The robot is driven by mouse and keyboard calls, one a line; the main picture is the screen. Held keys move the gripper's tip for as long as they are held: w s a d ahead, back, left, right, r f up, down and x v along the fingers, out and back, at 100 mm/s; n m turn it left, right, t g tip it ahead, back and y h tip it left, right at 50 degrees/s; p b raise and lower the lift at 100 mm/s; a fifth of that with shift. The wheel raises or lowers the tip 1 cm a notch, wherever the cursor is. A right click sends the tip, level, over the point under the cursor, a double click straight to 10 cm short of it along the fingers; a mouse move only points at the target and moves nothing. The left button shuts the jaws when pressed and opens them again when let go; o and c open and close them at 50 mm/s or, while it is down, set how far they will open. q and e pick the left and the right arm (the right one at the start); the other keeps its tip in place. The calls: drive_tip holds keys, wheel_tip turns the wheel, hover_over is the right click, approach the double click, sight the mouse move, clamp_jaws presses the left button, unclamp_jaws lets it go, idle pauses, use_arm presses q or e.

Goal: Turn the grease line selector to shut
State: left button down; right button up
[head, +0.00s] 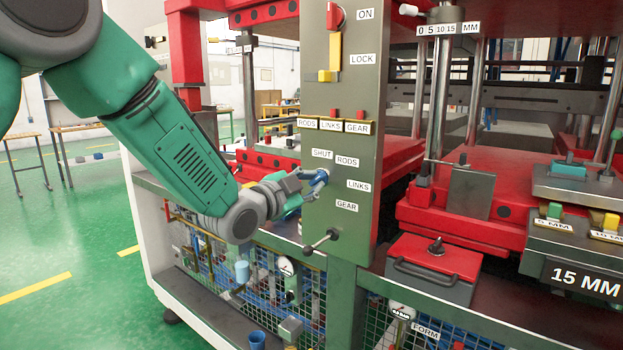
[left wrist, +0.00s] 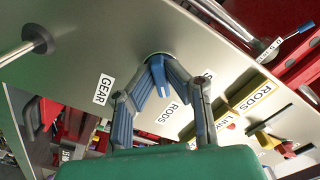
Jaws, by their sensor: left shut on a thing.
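The grease line selector (head: 319,179) is a small blue knob on the grey-green panel, with the labels SHUT (head: 322,154), RODS (head: 347,161), LINKS (head: 358,186) and GEAR (head: 346,206) around it. My left gripper (head: 312,182) reaches it from the left and is shut on it. In the left wrist view, the two fingers of the gripper (left wrist: 156,74) close on either side of the blue selector (left wrist: 160,82), at the panel face. My right gripper is not in view.
Above are a red knob (head: 335,16) by ON and a yellow handle (head: 334,55) by LOCK. Several red-topped buttons sit over a yellow label strip (head: 333,126). A lever (head: 321,241) sticks out below the selector. A red box (head: 437,257) stands right of the panel.

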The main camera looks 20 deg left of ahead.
use_arm(q)
drive_tip(key=shift+s+d+f+n+p, duration=0.15)
drive_tip(key=shift+n+p, duration=0.45)
drive_tip(key=shift+n, duration=1.8)
drive_tip(key=shift+w+a+f+n+p, duration=0.1)
drive_tip(key=shift+n+p, duration=0.45)
drive_tip(key=shift+n, duration=1.85)
drive_tip(key=shift+d, duration=0.1)
drive_tip(key=c, duration=1.6)
unclamp_jaws()
drive_tip(key=shift+r, duration=0.1)
drive_tip(key=shift+s+a, duration=0.2)
drive_tip(key=shift+s, duration=0.1)
drive_tip(key=v, duration=1.1)
